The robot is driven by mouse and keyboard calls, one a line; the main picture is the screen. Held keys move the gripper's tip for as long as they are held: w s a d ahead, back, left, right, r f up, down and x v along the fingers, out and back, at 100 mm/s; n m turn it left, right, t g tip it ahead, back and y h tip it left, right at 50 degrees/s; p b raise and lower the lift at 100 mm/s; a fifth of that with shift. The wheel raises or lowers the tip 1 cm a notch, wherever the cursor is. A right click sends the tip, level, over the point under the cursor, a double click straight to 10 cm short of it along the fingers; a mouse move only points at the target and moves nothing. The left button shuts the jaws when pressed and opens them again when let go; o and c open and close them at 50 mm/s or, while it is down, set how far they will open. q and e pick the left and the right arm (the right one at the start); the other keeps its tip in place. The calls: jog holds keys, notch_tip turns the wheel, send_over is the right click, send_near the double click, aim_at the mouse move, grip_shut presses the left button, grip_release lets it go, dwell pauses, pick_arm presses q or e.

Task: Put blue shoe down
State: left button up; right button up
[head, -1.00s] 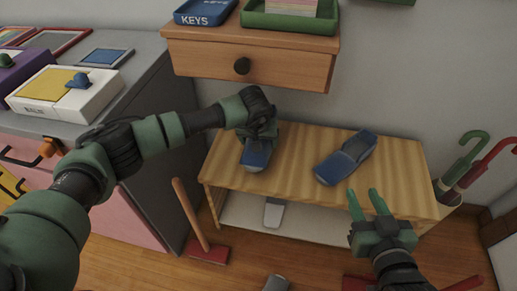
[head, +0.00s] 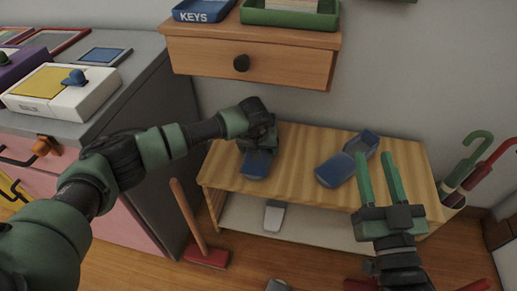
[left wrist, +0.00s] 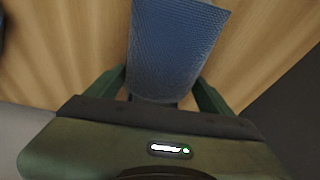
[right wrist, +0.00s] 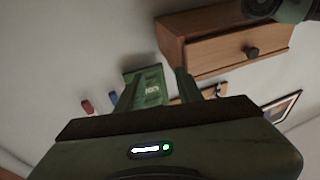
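A blue shoe (head: 257,164) is at the left end of the wooden shoe bench (head: 297,180), its toe toward the front edge. My left gripper (head: 261,140) is at its back end, with fingers on both sides. In the left wrist view the shoe (left wrist: 172,45) sits between the fingers (left wrist: 165,95), which appear shut on it; their tips are hidden. I cannot tell whether its sole touches the bench. A second blue shoe (head: 345,162) lies on the bench to the right. My right gripper (head: 380,180) is open and empty before the bench's right end.
A wall drawer (head: 250,62) hangs above the bench, with a keys tray (head: 203,11) and a green tray (head: 290,20) on top. A grey cabinet (head: 130,90) stands left. A grey shoe (head: 274,215) is on the lower shelf. Umbrellas (head: 470,165) stand right. The bench's middle is clear.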

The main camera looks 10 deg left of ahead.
pick_arm(q)
jog(key=shift+o, duration=1.2)
